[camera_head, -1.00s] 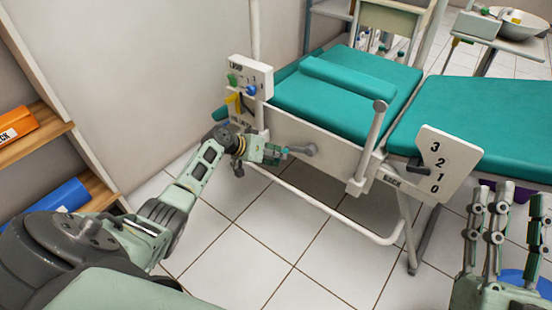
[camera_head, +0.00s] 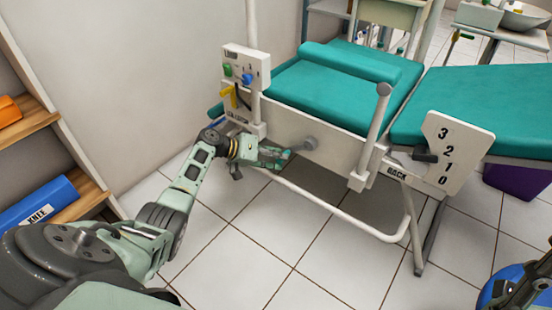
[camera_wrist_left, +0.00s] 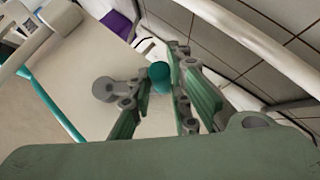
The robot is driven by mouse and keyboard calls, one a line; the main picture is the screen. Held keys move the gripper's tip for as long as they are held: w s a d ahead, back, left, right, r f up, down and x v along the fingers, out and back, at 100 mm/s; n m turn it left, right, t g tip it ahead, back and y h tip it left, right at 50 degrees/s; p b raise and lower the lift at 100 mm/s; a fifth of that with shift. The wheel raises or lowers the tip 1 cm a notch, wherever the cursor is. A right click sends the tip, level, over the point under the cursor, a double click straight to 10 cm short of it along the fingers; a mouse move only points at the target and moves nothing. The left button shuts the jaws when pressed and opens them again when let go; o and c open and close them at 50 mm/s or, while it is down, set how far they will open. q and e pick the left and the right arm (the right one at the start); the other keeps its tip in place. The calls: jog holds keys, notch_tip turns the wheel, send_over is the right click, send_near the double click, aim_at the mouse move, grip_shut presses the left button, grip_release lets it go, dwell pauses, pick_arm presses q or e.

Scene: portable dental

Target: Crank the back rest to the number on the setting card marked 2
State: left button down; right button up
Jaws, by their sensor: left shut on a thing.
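My left gripper (camera_head: 273,155) is at the crank on the near side of the chair, its fingers shut around the teal crank handle (camera_wrist_left: 160,76). The grey crank hub (camera_head: 310,143) sits just right of the fingers; it also shows in the left wrist view (camera_wrist_left: 105,89). The white back scale plate (camera_head: 458,155) carries 3, 2, 1, 0 from top to bottom. Its dark pointer (camera_head: 425,156) lies near the 2 and 1; I cannot tell exactly where. The teal back rest (camera_head: 345,95) is behind. What seems to be my right gripper (camera_head: 518,290) is cut off at the lower right.
A white panel (camera_head: 245,70) with green, blue and yellow parts stands left of the chair; its print is not legible. A white frame bar (camera_head: 340,215) runs below the crank. A blue box marked KNEE (camera_head: 40,205) is on the left shelf. The tiled floor in front is clear.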

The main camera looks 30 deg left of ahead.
pick_arm(q)
jog(key=shift+d+f, duration=0.15)
jog(key=shift+d, duration=0.4)
jog(key=shift+w, duration=0.1)
jog(key=c, duration=1.8)
grip_release()
jog(key=shift+o, duration=0.2)
jog(key=shift+a, duration=0.1)
jog(key=shift+s+a, duration=0.25)
jog(key=shift+a, duration=0.05)
jog(key=v, duration=1.1)
jog(key=shift+r, duration=0.25)
